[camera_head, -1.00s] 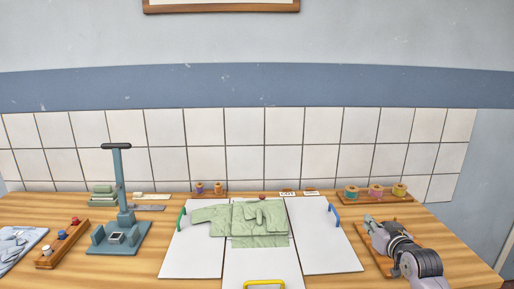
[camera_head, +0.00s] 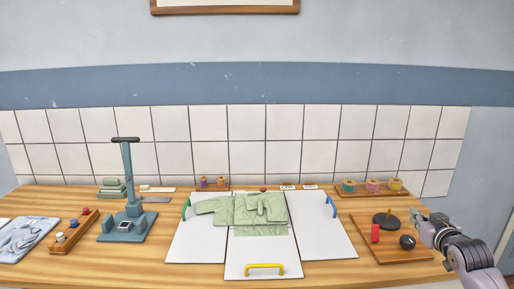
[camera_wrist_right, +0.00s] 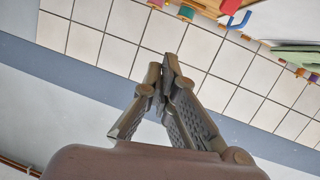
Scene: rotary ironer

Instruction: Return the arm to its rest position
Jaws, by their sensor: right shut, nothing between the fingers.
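My right arm comes in at the lower right of the head view. Its gripper (camera_head: 428,220) is over the right edge of the table, at the right side of a wooden board (camera_head: 400,252). In the right wrist view the two fingers (camera_wrist_right: 162,78) meet at their tips with nothing between them, and tiled wall lies behind them. My left gripper is in neither view.
A green garment (camera_head: 245,212) lies on white folding panels (camera_head: 265,250) with a yellow handle (camera_head: 265,267). The board holds a red block (camera_head: 376,233) and dark round pieces. A blue-grey press (camera_head: 128,200) stands left. Thread spools (camera_head: 372,186) sit at the back right.

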